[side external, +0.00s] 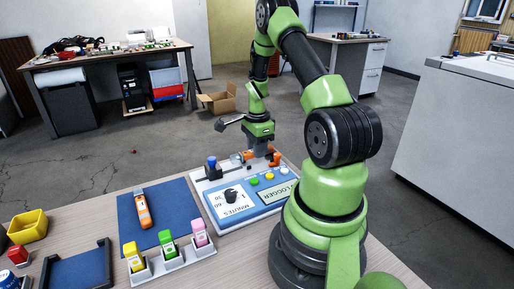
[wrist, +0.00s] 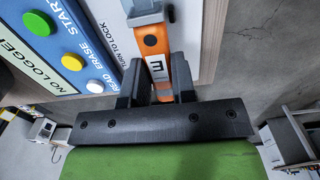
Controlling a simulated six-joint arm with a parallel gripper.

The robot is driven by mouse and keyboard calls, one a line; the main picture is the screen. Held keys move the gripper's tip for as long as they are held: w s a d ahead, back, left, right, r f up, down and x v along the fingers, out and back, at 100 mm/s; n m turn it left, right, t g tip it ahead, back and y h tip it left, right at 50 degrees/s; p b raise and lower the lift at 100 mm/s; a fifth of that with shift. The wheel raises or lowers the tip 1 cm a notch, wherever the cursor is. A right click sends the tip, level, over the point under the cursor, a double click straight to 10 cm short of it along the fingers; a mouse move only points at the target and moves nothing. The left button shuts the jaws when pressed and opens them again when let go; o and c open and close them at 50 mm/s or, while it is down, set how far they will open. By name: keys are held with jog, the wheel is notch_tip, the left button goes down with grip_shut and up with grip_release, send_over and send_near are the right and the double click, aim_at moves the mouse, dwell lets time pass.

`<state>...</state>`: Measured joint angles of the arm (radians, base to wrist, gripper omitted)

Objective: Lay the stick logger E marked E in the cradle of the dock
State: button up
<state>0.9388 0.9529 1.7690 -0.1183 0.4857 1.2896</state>
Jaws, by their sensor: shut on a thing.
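The stick logger E (wrist: 150,42) is orange with a white label marked E, and sits between the two fingers of my gripper (wrist: 159,90) in the wrist view. Its far end meets a grey piece (wrist: 144,12) at the top edge. In the side view my gripper (side external: 261,151) is low over the back edge of the dock (side external: 238,219), with orange parts (side external: 274,159) showing on either side of it. The dock has a blue and white panel with a dial and a display reading NO LOGGER (wrist: 20,88). My gripper hides whether the logger touches the cradle.
Another orange stick (side external: 142,212) lies on a blue mat (side external: 170,205). Yellow, green and pink items (side external: 168,243) stand in holders in front. A blue-topped knob (side external: 211,163) stands at the dock's left. A yellow bin (side external: 27,227) and a dark blue tray (side external: 78,270) are at the left.

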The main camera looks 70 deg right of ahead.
jog(key=shift+f, duration=1.05)
dwell(0.6)
jog(key=o, duration=1.2)
jog(key=shift+o, duration=0.2)
jog(key=shift+r, duration=0.65)
jog(key=shift+r, duration=3)
